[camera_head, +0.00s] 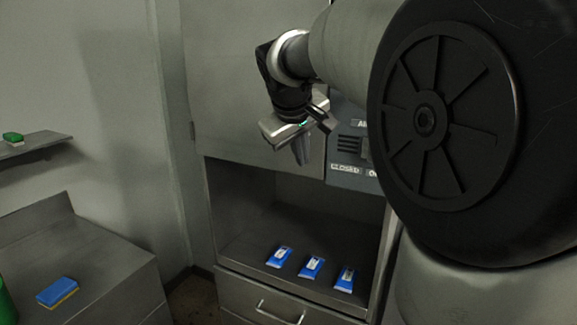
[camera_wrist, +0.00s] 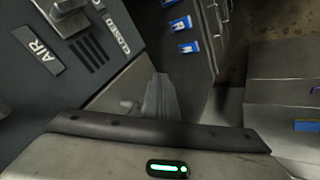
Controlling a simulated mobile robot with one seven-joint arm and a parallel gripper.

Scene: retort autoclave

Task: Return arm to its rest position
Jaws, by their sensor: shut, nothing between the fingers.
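My gripper (camera_head: 301,158) hangs in the upper middle of the head view, pointing down, in front of the grey cabinet (camera_head: 245,90). Its fingers are together and hold nothing. In the wrist view the shut fingers (camera_wrist: 160,98) point away from the camera, and a green light glows on the gripper body. My arm reaches in from the right and its large dark joint covers much of the right side. It hides part of the control panel (camera_head: 349,145).
Several blue packets (camera_head: 312,266) lie in a row on the open shelf (camera_head: 245,245) below my gripper. A drawer with a handle (camera_head: 280,312) is under it. At left are a counter (camera_head: 95,262) with a blue sponge (camera_head: 57,291) and a wall shelf (camera_head: 35,150) with a green item (camera_head: 13,138).

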